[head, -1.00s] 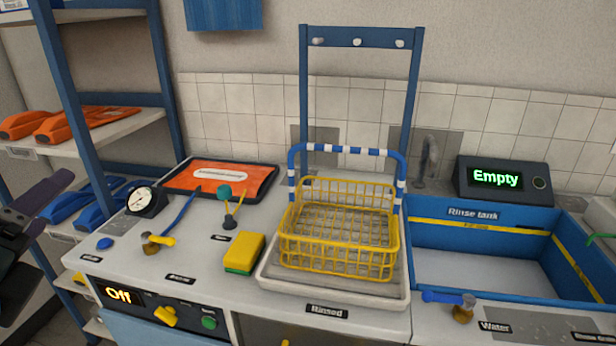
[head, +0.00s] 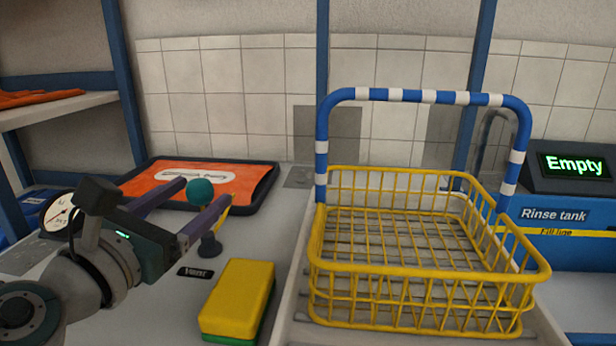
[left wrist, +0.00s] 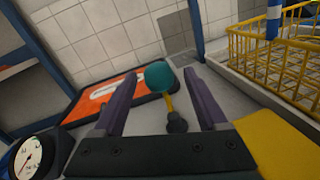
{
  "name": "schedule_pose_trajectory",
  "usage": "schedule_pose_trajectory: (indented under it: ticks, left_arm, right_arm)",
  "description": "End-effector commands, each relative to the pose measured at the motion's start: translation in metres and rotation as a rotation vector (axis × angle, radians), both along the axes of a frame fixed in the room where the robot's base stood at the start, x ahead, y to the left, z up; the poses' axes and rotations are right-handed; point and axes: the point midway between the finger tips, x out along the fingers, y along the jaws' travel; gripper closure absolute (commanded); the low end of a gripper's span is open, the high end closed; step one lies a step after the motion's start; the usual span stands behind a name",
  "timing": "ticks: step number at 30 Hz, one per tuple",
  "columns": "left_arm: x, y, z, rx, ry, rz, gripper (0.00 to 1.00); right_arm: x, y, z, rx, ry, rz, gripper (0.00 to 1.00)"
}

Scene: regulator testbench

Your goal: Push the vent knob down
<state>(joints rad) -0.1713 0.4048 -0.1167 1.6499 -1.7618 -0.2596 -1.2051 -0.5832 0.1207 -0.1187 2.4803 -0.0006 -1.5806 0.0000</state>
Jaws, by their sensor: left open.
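The vent knob is a teal ball (head: 201,192) on a yellow stem above a dark base (head: 210,246), with a "Vent" label in front of it. In the left wrist view the teal ball (left wrist: 160,76) shows between the two fingers, with its stem and base below. My left gripper (head: 203,192) is open, its purple fingers on either side of the ball in the head view. I cannot tell whether a finger touches it. My right gripper is not in view.
A yellow and green sponge (head: 238,298) lies just right of the vent. A yellow wire basket (head: 425,318) with a blue and white handle stands further right. An orange-topped tray (head: 258,190) lies behind, and a gauge (head: 57,215) sits at left.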

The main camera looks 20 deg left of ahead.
Motion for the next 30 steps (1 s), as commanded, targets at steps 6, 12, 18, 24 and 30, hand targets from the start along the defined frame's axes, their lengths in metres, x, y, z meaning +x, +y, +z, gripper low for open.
schedule_pose_trajectory:
  ticks: [6, 12, 18, 24, 30]
  left_arm:
    - [0.035, 0.003, -0.001, -0.002, -0.003, 0.002, 0.25]
    - [0.048, 0.004, 0.0, -0.003, -0.001, 0.001, 0.25]
    - [0.049, 0.004, 0.0, -0.003, 0.0, 0.001, 0.25]
    - [0.049, 0.004, 0.0, -0.003, 0.0, 0.001, 0.39]
    - [0.049, 0.004, 0.0, -0.003, 0.0, 0.001, 0.61]
  right_arm:
    - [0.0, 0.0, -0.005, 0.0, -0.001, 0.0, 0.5]
    - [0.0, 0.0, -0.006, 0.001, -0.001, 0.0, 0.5]
    - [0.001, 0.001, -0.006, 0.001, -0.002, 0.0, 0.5]
    - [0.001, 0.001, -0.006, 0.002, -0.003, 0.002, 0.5]
    - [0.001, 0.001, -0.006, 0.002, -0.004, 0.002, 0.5]
